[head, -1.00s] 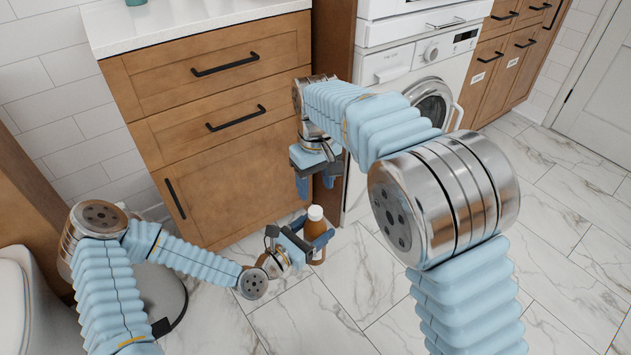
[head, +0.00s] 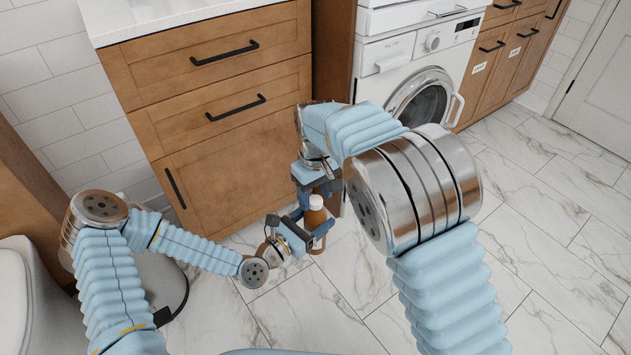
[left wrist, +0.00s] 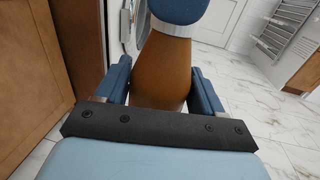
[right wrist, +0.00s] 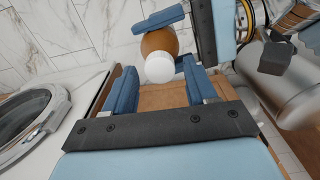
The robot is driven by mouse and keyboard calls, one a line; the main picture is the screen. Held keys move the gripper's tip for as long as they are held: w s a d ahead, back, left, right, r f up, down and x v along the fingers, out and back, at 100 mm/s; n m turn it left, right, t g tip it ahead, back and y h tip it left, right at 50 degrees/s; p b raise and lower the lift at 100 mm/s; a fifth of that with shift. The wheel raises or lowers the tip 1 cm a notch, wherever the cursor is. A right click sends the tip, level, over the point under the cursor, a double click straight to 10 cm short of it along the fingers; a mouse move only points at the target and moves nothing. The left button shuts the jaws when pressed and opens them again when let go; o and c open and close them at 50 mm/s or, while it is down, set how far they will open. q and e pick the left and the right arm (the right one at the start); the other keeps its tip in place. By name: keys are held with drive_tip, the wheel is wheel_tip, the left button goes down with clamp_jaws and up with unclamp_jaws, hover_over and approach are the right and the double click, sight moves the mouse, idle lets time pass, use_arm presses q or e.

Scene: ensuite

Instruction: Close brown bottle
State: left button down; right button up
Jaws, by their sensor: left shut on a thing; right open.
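The brown bottle (head: 314,220) with its white cap (head: 316,202) is upright in my left gripper (head: 314,236). In the left wrist view the fingers are on both sides of the bottle's brown body (left wrist: 165,70). A blue finger of my right gripper hides the cap's top there. My right gripper (head: 318,190) is just above the cap, pointing down and open. In the right wrist view the white cap (right wrist: 160,67) lies beyond and between the right fingertips, with no clear contact.
A wooden drawer cabinet (head: 220,130) stands behind my grippers. A white washing machine (head: 400,80) is to its right. The marble tile floor (head: 530,230) at the right is clear. A white toilet (head: 20,300) is at the left edge.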

drive_tip(key=shift+f, duration=0.45)
clamp_jaws()
drive_tip(key=shift+o, duration=0.8)
unclamp_jaws()
wheel_tip(320, 180, up, 12)
